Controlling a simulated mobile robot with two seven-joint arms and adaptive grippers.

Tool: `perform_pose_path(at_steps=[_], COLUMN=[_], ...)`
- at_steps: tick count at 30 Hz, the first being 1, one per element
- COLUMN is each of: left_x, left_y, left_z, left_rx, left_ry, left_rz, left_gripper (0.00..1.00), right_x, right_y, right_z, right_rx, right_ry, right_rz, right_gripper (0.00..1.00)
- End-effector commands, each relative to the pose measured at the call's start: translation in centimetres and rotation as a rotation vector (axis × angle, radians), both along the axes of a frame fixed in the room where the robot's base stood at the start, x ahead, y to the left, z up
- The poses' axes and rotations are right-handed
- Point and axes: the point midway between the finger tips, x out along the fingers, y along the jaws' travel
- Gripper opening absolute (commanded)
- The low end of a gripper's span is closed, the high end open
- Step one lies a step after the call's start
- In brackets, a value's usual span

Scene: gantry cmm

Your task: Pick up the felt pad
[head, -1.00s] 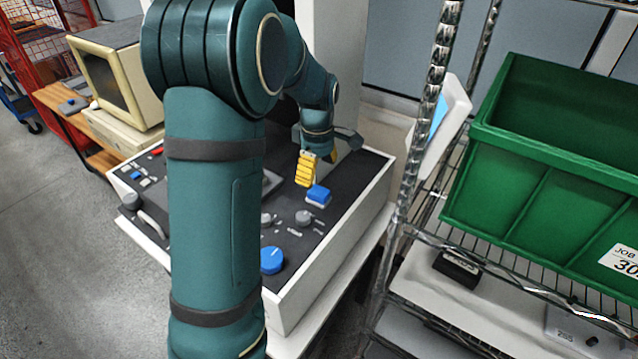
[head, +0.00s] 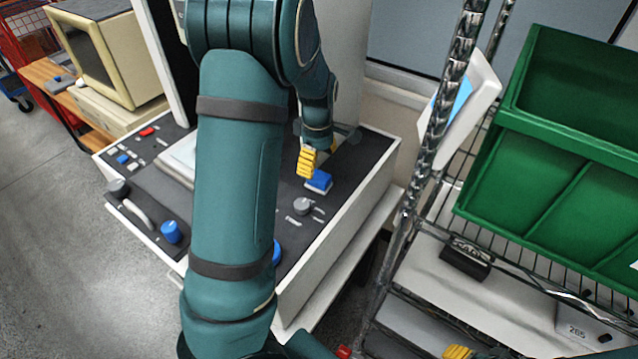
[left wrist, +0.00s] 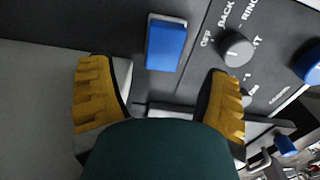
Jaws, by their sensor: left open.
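A small blue block with a pale base, which I take for the felt pad (head: 319,181), lies on the dark top of the console. It also shows in the left wrist view (left wrist: 166,45), beyond and between my fingertips. My left gripper (head: 319,156) is open and empty, just behind the pad in the head view. In the left wrist view its two yellow fingers (left wrist: 158,70) stand wide apart, one to each side of the pad's line. A yellow finger of my right gripper (head: 458,352) shows at the bottom edge; the rest is cut off.
The console (head: 350,200) carries a grey knob (head: 303,206) close to the pad, plus blue knobs and buttons. A wire rack with a green bin (head: 530,180) stands at right. An old monitor (head: 105,60) is at left. My left arm hides the console's middle.

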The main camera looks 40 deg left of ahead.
Motion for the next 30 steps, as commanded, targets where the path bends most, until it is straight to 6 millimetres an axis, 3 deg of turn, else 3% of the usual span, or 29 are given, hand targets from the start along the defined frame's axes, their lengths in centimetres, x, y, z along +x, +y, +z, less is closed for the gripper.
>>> perform_pose_path(at_steps=[8,16,24,26,30], left_x=[-0.1,-0.4,-0.4,-0.4,-0.4], left_y=[-0.3,-0.7,-0.7,-0.7,-0.7], left_z=[-1.7,-5.4,-5.7,-5.7,-5.6], left_rx=[0.0,-0.001,-0.001,-0.001,-0.001], left_ry=[0.0,0.001,0.0,0.0,0.0], left_rz=[-0.001,0.002,0.0,0.0,0.0], left_gripper=[0.78,0.78,0.78,0.61,0.12], right_x=[-0.1,-0.5,-0.6,-0.6,-0.6], right_y=[0.1,0.1,0.1,0.1,0.1], right_z=[-0.5,-1.7,-1.7,-1.7,-1.7], right_rx=[0.001,0.003,0.003,0.003,0.003], right_ry=[0.003,0.011,0.013,0.013,0.012], right_rz=[0.003,0.01,0.01,0.01,0.01], right_gripper=[0.47,0.47,0.47,0.47,0.47])
